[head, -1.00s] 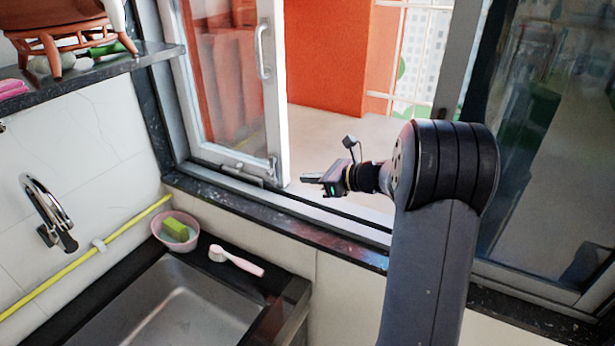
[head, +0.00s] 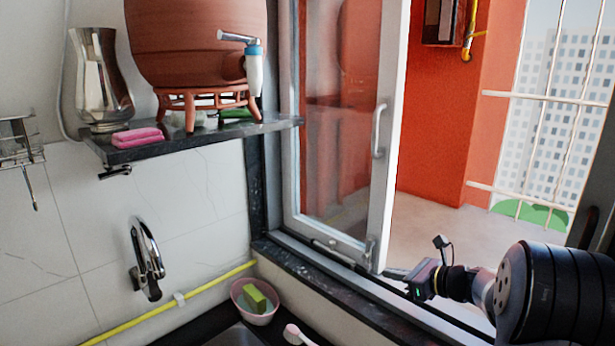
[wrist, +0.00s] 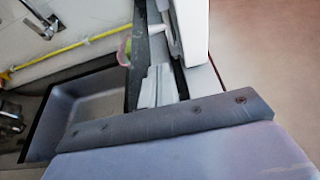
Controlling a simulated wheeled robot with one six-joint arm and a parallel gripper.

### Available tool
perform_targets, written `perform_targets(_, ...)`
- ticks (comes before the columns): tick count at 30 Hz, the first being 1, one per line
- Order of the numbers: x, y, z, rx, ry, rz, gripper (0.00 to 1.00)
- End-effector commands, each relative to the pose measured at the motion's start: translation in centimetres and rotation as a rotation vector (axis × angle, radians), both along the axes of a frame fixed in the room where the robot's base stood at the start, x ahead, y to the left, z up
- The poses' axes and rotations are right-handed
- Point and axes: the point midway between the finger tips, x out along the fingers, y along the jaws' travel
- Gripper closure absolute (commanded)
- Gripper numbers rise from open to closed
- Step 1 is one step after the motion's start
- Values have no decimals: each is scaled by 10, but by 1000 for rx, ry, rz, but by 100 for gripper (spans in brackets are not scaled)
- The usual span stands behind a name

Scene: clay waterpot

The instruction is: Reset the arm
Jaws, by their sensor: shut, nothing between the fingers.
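My gripper (head: 393,273) is at the end of my arm, low at the right of the head view. It is shut and empty. Its fingertips appear close to the bottom corner of the open window sash (head: 385,150); I cannot tell whether they touch. In the wrist view the closed fingers (wrist: 156,86) lie beside the white window frame (wrist: 190,30), above the dark sill.
A clay waterpot (head: 195,40) with a tap stands on its stand on the shelf (head: 190,140), beside a metal jug (head: 100,80) and pink sponges. Below are a faucet (head: 147,260), a pink bowl (head: 255,312) with a green sponge, and the sink (wrist: 85,110).

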Motion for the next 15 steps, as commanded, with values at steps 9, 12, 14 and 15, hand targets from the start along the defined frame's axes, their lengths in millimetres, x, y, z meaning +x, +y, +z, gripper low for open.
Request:
perform_targets(9, -28, -29, 6, -1, -2, -3, 100)
perform_targets(12, -33, -35, 9, 0, 0, -3, 100)
perform_targets(14, -35, -36, 10, 1, -1, -2, 100)
perform_targets(15, -36, -37, 10, 0, -1, -2, 100)
